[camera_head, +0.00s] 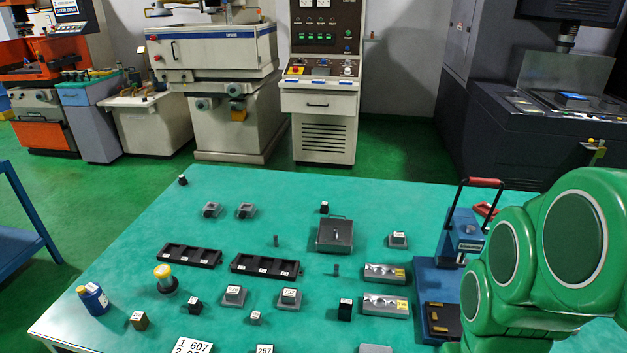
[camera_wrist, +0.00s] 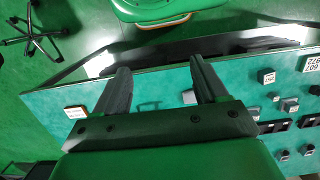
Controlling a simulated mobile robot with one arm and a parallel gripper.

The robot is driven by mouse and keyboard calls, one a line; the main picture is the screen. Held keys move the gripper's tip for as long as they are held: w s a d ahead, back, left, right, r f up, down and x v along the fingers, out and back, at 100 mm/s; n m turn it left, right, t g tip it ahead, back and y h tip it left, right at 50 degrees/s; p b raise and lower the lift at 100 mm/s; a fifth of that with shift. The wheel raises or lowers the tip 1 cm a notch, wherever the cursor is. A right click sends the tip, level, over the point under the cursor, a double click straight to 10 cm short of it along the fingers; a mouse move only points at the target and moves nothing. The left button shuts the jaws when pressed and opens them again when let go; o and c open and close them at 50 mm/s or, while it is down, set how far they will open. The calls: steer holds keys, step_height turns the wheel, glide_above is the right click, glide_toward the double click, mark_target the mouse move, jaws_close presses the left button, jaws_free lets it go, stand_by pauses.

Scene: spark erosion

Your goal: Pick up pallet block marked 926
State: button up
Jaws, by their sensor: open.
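Several grey pallet blocks with white number labels stand on the green table (camera_head: 130,215). The label on one pallet block (camera_head: 233,296) in the head view looks like 9-something, but I cannot read it for certain as 926. Another pallet block (camera_head: 289,299) stands just right of it, and a further one (camera_head: 398,240) is near the blue press. My gripper (camera_wrist: 160,66) is open and empty in the wrist view, over the table's edge, apart from the blocks. It does not show in the head view.
A blue press (camera_head: 460,240) is at the right.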

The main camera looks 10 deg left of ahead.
steer(key=w+a+f+m+g+y, duration=0.1)
steer(key=w+a+f+m+y, duration=0.15)
steer(key=w+a, duration=0.6)
steer(key=w+a+f+m+g+y, duration=0.1)
steer(key=w+a+y, duration=0.35)
steer(key=a, duration=0.75)
steer(key=w+a+f+m+g+y, duration=0.1)
steer(key=w+a+f+m+y, duration=0.15)
steer(key=w+a, duration=0.7)
steer(key=w+a+f+m+t+y, duration=0.1)
steer(key=w+a+f+m+y, duration=0.2)
steer(key=w+a+f+m, duration=0.35)
steer(key=m+t+y, duration=0.1)
steer(key=m+t, duration=0.2)
steer(key=m, duration=0.2)
glide_toward(236, 290)
steer(key=x, duration=0.3)
steer(key=shift+w+n, duration=0.1)
steer(key=shift+n, duration=0.15)
steer(key=shift+a+f, duration=0.15)
steer(key=shift+x, duration=3.75)
steer(key=shift+c, duration=0.3)
